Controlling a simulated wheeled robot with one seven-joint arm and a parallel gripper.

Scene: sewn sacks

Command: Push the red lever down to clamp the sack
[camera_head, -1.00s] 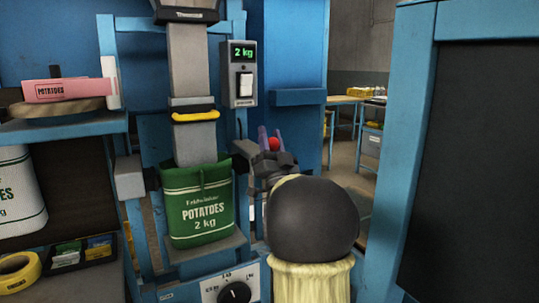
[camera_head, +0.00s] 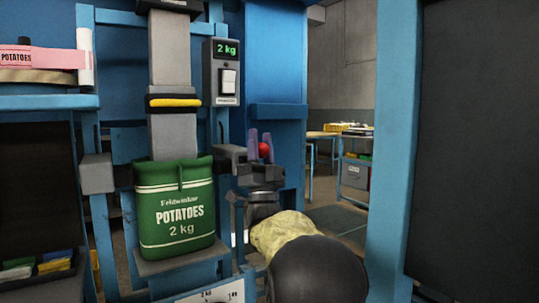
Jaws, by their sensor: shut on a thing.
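A green sack (camera_head: 175,212) marked "POTATOES 2 kg" stands upright under the grey filling spout (camera_head: 172,136), with its top around the spout's lower end. The red lever shows only as its round red knob (camera_head: 265,149), right of the sack beside the clamp's dark bracket (camera_head: 232,153). My gripper (camera_head: 259,147) has its purple fingers on either side of the knob and is shut on it. The lever's shaft is hidden behind the gripper and bracket.
A control box (camera_head: 227,73) reading "2 kg" hangs above the clamp. A blue post (camera_head: 397,150) and dark panel (camera_head: 470,150) stand close on the right. A shelf with a pink "POTATOES" strip (camera_head: 40,57) is at left.

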